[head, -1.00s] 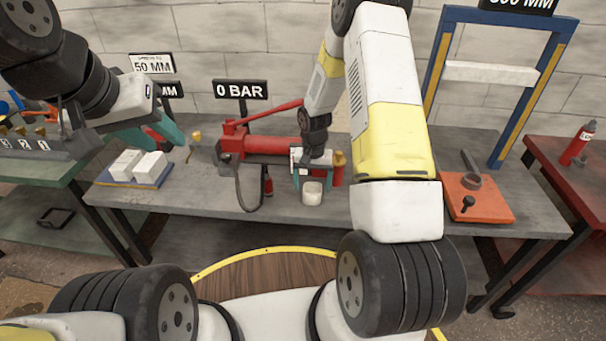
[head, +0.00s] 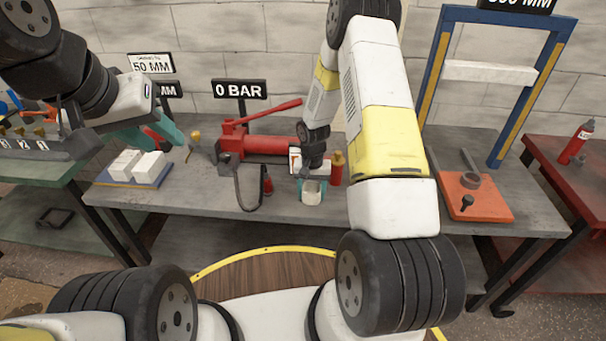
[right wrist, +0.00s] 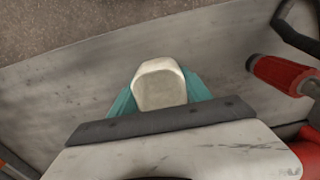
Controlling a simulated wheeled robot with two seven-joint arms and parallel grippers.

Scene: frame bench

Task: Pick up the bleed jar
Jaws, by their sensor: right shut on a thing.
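The bleed jar, a small pale whitish jar (head: 311,196), is at the front middle of the grey bench, in front of the red pump. In the right wrist view the jar (right wrist: 160,86) fills the space between the teal fingers. My right gripper (head: 312,185) points down and is shut on the jar, one finger at each side. I cannot tell whether the jar touches the bench. My left gripper (head: 172,130) is up at the left, above the white blocks, away from the jar. Its teal finger shows, but its opening is unclear.
The red hand pump (head: 262,145) with a black hose stands behind the jar. A red bottle with a yellowish cap (head: 337,170) is close to the right gripper. White blocks (head: 137,165) sit on a blue plate at left; an orange plate (head: 478,198) lies at right.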

